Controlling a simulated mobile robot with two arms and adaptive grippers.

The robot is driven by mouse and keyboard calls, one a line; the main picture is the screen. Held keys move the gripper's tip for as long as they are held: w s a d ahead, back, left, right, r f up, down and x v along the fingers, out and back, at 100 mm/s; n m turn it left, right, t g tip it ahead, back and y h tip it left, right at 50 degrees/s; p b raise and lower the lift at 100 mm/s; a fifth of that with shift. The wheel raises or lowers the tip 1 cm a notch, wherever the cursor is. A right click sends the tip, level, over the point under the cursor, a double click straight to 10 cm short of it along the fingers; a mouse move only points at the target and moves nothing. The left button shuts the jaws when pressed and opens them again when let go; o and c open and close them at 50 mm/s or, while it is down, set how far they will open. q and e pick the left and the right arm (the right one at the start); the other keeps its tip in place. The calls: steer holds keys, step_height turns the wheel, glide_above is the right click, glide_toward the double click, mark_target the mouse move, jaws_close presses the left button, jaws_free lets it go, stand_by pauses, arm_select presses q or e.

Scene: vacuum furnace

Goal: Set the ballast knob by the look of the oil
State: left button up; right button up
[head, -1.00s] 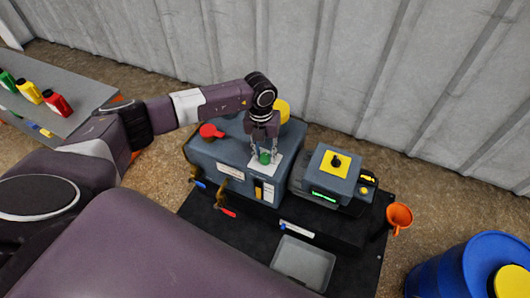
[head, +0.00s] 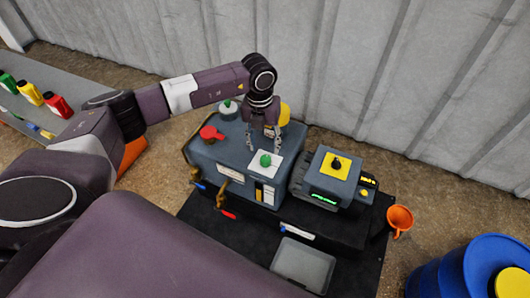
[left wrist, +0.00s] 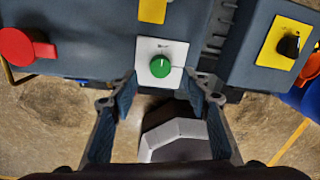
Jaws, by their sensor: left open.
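The green knob (head: 265,160) sits on a white plate (head: 257,168) on top of the grey pump housing (head: 220,152). In the left wrist view the knob (left wrist: 160,66) shows a white pointer line directed up, toward a small mark on the plate. The oil sight window (head: 258,190) is a narrow strip on the housing's front; its colours are too small to judge. My left gripper (head: 264,148) is open and empty, above and behind the knob. Its fingers (left wrist: 163,92) stand apart on either side below the knob in the wrist view. My right gripper is not in view.
A red knob (head: 211,132) and a yellow cap (head: 284,114) are also on the housing. A motor unit with a black knob on a yellow plate (head: 328,158) stands right. Coloured bottles (head: 30,93) stand far left.

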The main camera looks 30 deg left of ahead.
mark_target(263, 157)
arm_select(q)
step_height(263, 157, up, 6)
steer(key=shift+a+r, duration=0.15)
stand_by(0.5)
